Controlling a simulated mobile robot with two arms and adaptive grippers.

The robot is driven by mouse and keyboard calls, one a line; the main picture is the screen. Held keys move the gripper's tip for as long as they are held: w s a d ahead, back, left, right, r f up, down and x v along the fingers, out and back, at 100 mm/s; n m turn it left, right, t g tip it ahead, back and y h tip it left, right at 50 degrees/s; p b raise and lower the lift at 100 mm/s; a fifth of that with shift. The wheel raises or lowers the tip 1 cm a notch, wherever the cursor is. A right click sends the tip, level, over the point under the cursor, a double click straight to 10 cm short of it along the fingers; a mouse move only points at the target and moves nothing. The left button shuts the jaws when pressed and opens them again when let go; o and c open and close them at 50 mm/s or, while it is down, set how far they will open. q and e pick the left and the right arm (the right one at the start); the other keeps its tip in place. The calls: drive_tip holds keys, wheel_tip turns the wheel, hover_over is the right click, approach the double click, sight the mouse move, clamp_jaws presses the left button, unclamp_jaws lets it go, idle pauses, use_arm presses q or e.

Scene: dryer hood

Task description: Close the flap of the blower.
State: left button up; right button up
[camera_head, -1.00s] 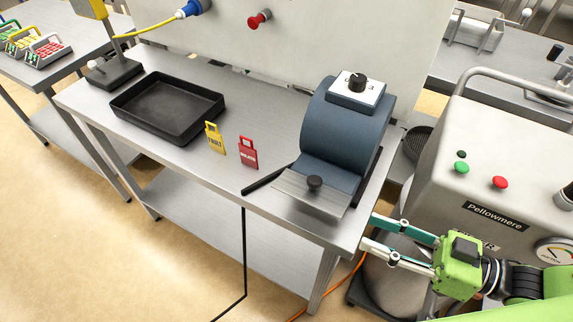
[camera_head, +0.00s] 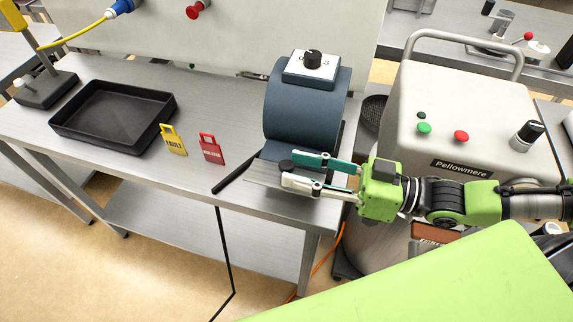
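The blower (camera_head: 305,110) is a dark blue-grey rounded housing with a black dial on a white plate, on the right end of the metal table. My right gripper (camera_head: 290,169) comes in from the right over the flap. Its two fingers are apart, with tips beside the knob; I cannot tell whether they touch it. The fingers hide much of the flap. My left gripper is out of view.
A black tray (camera_head: 115,117) stands on the table (camera_head: 200,97). A yellow tag (camera_head: 173,140) and a red tag (camera_head: 211,149) stand left of the blower. A black bar (camera_head: 238,172) lies beside the flap. The Pellowmere machine (camera_head: 470,110) stands at right.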

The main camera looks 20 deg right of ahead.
sight(286, 165)
drive_tip(key=shift+x, duration=1.6)
drive_tip(key=shift+c, duration=0.4)
clamp_jaws()
